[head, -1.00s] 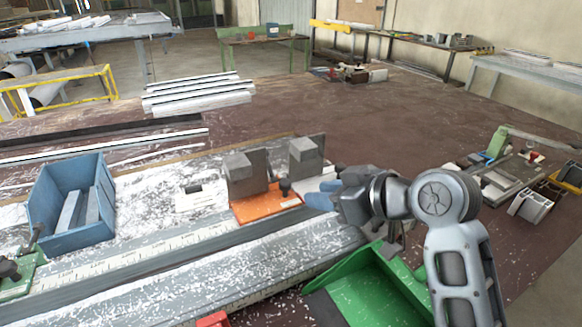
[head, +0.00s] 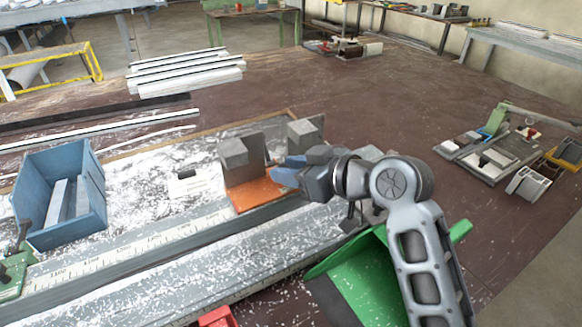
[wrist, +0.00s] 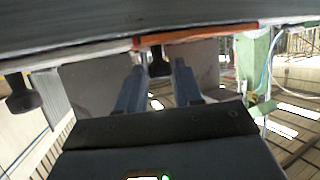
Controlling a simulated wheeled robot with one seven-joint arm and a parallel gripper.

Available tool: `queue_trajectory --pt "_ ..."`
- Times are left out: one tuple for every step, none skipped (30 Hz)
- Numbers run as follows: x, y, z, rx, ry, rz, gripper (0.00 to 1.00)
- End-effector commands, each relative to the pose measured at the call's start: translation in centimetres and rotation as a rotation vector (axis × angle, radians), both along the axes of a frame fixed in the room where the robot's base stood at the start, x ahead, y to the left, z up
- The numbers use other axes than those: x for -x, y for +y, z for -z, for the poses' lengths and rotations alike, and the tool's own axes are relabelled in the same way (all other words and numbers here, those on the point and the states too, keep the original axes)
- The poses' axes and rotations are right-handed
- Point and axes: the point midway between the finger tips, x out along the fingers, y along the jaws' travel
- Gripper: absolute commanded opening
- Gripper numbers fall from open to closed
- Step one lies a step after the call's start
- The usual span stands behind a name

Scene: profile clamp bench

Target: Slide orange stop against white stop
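The orange stop (head: 257,194) sits on the rail beside the measuring scale and carries an upright grey block (head: 238,156). Its orange base edge also shows in the wrist view (wrist: 200,34), with a black knob (wrist: 158,64) hanging from it in that picture. The white stop, with a second grey block (head: 304,133), stands to its right; its pale base shows in the wrist view (wrist: 88,51). A gap separates the two blocks. My gripper (head: 284,169) is at the orange stop's right side. Its blue fingers are apart, with the knob between their tips; contact is unclear.
A blue bin (head: 62,200) with grey bars stands at the left. A small white block (head: 188,186) lies left of the orange stop. A green tray (head: 375,280) is in front, below my arm. Profiles (head: 185,72) lie behind.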

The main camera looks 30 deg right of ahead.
Motion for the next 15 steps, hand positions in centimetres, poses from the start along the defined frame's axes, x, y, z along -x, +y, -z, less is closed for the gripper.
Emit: queue_trajectory --pt "-0.03 0.01 0.02 0.000 0.000 0.000 0.35" --pt "-0.03 0.01 0.02 0.000 0.000 0.000 0.35" --pt "-0.02 0.01 0.02 0.000 0.000 0.000 0.35" --pt "-0.02 0.01 0.03 0.000 0.000 0.000 0.35" --pt "-0.01 0.01 0.02 0.000 0.000 0.000 0.35" --pt "-0.01 0.01 0.02 0.000 0.000 0.000 0.34" --pt "-0.01 0.00 0.03 0.000 0.000 0.000 0.31" --pt "-0.01 0.00 0.03 0.000 0.000 0.000 0.28" --pt "0.00 0.00 0.02 0.000 0.000 0.000 0.24" --pt "0.00 0.00 0.02 0.000 0.000 0.000 0.21" --pt "0.00 0.00 0.02 0.000 0.000 0.000 0.18" --pt "0.00 0.00 0.02 0.000 0.000 0.000 0.14" --pt "0.01 0.00 0.03 0.000 0.000 0.000 0.12" --pt "0.01 0.00 0.02 0.000 0.000 0.000 0.09" --pt "0.01 0.00 0.03 0.000 0.000 0.000 0.05"
